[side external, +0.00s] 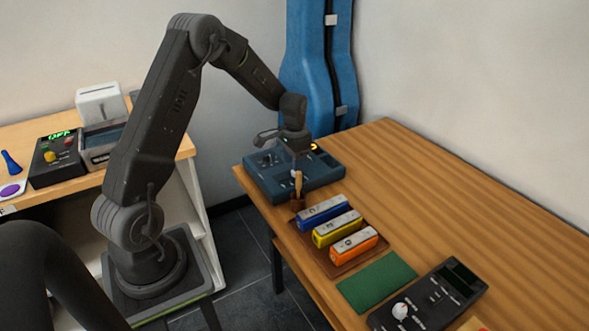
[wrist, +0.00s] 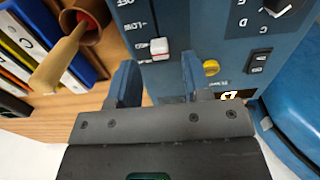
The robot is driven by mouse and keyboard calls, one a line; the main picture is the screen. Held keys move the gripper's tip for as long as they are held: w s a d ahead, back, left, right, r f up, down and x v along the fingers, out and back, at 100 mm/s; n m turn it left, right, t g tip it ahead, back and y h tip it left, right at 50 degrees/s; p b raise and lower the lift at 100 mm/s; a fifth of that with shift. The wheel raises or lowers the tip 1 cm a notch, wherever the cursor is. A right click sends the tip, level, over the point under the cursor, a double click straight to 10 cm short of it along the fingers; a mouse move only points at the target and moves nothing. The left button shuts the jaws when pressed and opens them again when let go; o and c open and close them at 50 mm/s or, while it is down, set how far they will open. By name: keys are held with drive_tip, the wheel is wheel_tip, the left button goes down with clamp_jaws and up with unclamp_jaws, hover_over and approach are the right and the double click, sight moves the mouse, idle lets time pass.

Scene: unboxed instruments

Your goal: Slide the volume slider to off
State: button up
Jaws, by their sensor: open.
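The blue instrument panel (side external: 262,184) lies at the far left end of the wooden table in the side view. Contact cannot be told. In the side view my gripper (side external: 297,158) is over the panel and hides the slider.
A brown cup (side external: 297,204) with a wooden stick stands close to the panel's near edge. Blue, yellow and orange boxes (side external: 338,228) lie on a tray beside it. The panel also has a dial (wrist: 275,8), a rocker switch (wrist: 258,60) and a yellow button (wrist: 211,67).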

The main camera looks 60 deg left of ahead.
drive_tip(key=shift+f, duration=1.55)
clamp_jaws()
